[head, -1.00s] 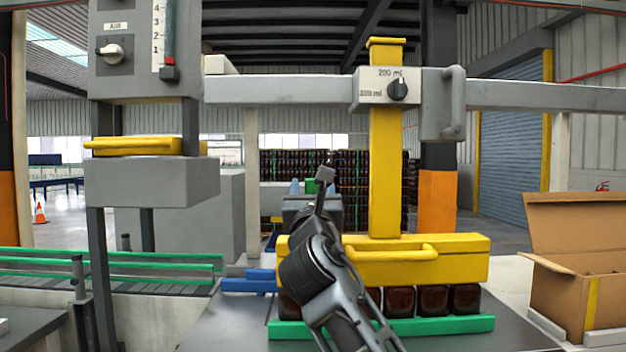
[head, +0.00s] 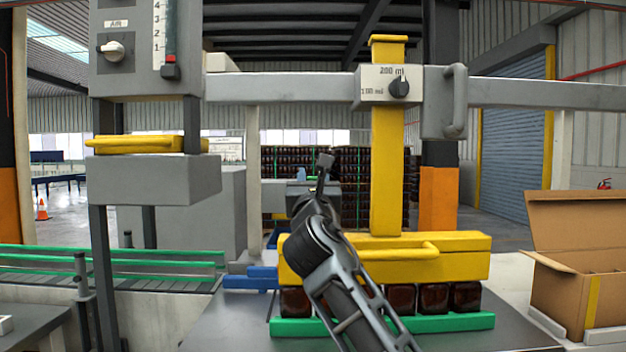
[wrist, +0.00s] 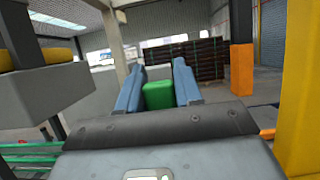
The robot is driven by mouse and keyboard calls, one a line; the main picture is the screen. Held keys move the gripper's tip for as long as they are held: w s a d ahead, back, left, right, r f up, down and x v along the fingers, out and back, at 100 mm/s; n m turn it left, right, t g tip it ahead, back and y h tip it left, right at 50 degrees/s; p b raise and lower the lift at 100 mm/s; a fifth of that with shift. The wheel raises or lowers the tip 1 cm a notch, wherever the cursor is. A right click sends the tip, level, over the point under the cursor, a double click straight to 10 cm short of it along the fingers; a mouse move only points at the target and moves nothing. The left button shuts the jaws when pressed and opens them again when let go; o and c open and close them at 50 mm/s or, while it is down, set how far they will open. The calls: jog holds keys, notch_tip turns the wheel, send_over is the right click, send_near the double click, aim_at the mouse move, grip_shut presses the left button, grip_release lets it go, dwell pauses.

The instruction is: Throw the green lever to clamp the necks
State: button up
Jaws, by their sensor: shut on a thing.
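The green lever end (wrist: 158,96) shows as a green block in the wrist view, between the two blue-grey fingers of my gripper (wrist: 160,78). The fingers are shut on it from both sides. In the head view my arm hides most of the gripper and the lever; a bit of blue finger shows beyond my wrist. Amber bottles (head: 434,298) stand in a row under the yellow head (head: 462,262), in a green holder (head: 460,323). My arm covers the left part of the row. I cannot tell whether their necks are clamped.
A grey post with a yellow-topped block (head: 150,180) stands at left, above the green-railed conveyor (head: 110,265). A yellow column (head: 386,170) rises from the head to a grey crossbeam (head: 290,87). An open cardboard box (head: 560,300) is at right.

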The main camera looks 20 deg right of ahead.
grip_shut()
